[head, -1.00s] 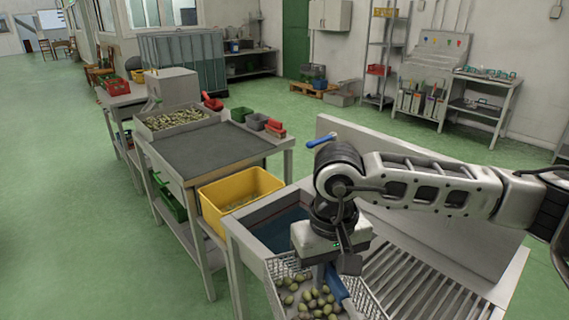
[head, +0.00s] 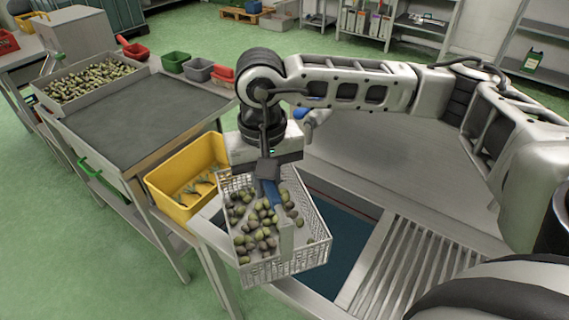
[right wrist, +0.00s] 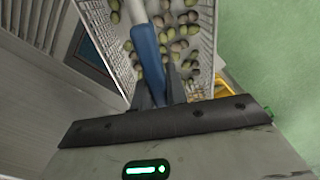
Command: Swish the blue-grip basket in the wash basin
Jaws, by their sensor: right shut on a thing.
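The white mesh basket (head: 288,263) holds many green and dark olives (head: 262,215). Its blue grip (head: 274,193) stands on a bar across the basket. My right gripper (head: 269,182) is shut on this grip from above; the grip (right wrist: 148,55) also shows between the fingers in the right wrist view. The basket hangs over the left part of the wash basin (head: 297,296) and its left rim, looking slightly tilted. Dark blue water (head: 346,243) shows right of the basket, and the basket looks clear of it. My left gripper is not in view.
A yellow crate (head: 172,204) stands close left of the basket. A ribbed draining board (head: 402,262) lies right of the basin, with a pale splash panel behind. A dark-topped table (head: 140,112) with an olive tray (head: 60,112) and small bins stands at left.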

